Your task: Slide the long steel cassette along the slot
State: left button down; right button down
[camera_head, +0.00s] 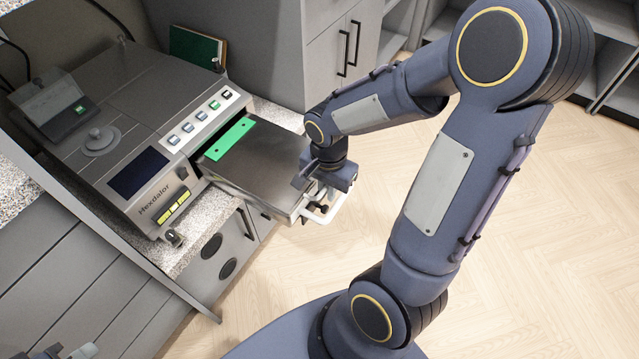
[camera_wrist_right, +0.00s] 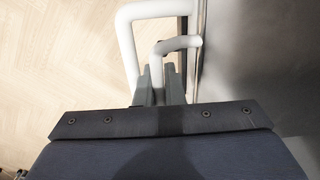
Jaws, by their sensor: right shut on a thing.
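The long steel cassette (camera_head: 262,168) sticks out of the slot (camera_head: 197,166) in the front of the Hexdalor machine. Its inner end is hidden inside the machine. A green strip lies on its top near the slot. A white bar handle (camera_head: 336,207) is at its outer end. My right gripper (camera_head: 318,206) is at that end, shut on the handle, which also shows in the right wrist view (camera_wrist_right: 128,40). There, the right gripper's fingers (camera_wrist_right: 158,80) close around the white bar beside the cassette's edge. Part of my left gripper (camera_head: 68,352) shows at the bottom left corner, mostly cut off.
The machine (camera_head: 125,110) stands on a speckled counter (camera_head: 205,235) with grey cabinet doors below. A green board (camera_head: 197,47) stands behind it. Grey cabinets (camera_head: 345,45) and open shelves line the back. The wooden floor at the right is clear.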

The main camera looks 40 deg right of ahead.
aim_at(341, 202)
jog(key=shift+s+d, duration=0.3)
jog(key=shift+s, duration=0.4)
jog(key=shift+s+d, duration=0.3)
jog(key=shift+s, duration=0.4)
jog(key=c, duration=1.5)
grip_release()
jog(key=shift+s, duration=0.1)
jog(key=shift+o, duration=0.2)
notch_tip(341, 202, up, 7)
jog(key=p, duration=0.2)
jog(key=shift+p, duration=0.3)
jog(key=shift+r, duration=0.4)
